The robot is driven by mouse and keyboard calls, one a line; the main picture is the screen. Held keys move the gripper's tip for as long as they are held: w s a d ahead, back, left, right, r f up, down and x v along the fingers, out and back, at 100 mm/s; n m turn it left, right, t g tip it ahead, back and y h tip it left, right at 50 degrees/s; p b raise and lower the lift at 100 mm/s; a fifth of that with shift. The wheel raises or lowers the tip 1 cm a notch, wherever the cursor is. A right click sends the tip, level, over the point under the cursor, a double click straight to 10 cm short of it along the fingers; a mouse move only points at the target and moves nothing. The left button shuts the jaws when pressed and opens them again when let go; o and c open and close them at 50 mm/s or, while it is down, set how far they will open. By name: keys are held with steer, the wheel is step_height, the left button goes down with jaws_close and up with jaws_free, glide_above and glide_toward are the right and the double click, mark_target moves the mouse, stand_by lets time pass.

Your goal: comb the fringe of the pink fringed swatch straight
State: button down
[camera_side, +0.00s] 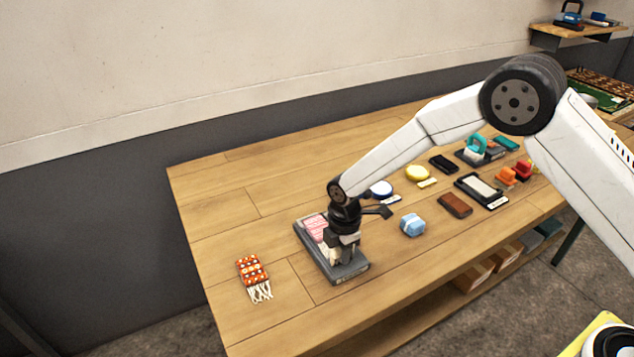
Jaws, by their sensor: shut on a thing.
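The pink fringed swatch (314,227) lies on a dark grey board (308,243) near the table's front left. Its body is pink with pale stripes, and a pale cream fringe shows at its near end. My gripper (344,254) points down over the near, fringe end of the swatch. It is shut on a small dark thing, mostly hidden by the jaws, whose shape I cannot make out. The gripper hides part of the fringe, so I cannot tell how straight it lies or whether the held thing touches it.
An orange patterned swatch (252,270) with tangled white fringe lies left of the board. A light blue wrapped block (412,225) and a brown block (455,205) lie to the right. The table's back left is clear.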

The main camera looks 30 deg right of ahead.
steer(key=shift+r, duration=0.15)
steer(key=shift+r, duration=2.35)
steer(key=shift+d, duration=0.1)
